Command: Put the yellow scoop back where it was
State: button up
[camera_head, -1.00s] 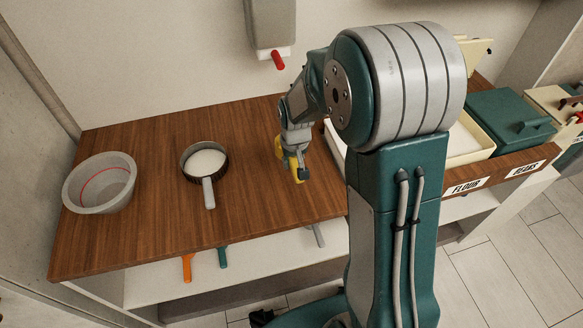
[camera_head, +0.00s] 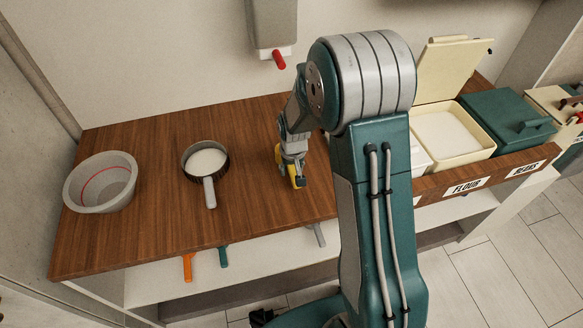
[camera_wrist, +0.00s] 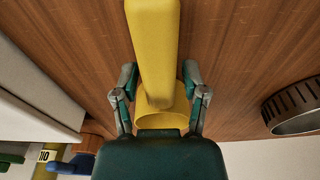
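The yellow scoop (camera_wrist: 152,40) fills the upper middle of the wrist view, with a yellow ring-shaped part (camera_wrist: 162,118) nearer my palm. My gripper (camera_wrist: 160,80) has one finger on each side of it and appears closed on it. In the head view my gripper (camera_head: 293,168) points down over the middle of the wooden counter, and parts of the scoop (camera_head: 278,153) show around it. I cannot tell whether the scoop touches the counter.
A dark pan of white contents (camera_head: 207,160) and a grey bowl (camera_head: 100,183) stand left on the counter (camera_head: 245,215). At right are an open flour bin (camera_head: 447,135) and a closed green bin (camera_head: 508,120). Orange (camera_head: 187,266) and teal (camera_head: 223,257) handles show below the front edge.

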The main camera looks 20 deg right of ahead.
aim_at(293, 170)
dwell(0.3)
notch_tip(293, 170, up, 12)
jog(key=s, duration=0.2)
jog(key=s+r+t, duration=0.2)
jog(key=s+r, duration=0.5)
jog(key=s, duration=0.4)
jog(key=s+r+t, duration=0.2)
jog(key=s+r, duration=0.6)
jog(key=s, duration=0.4)
jog(key=shift+w, duration=0.1)
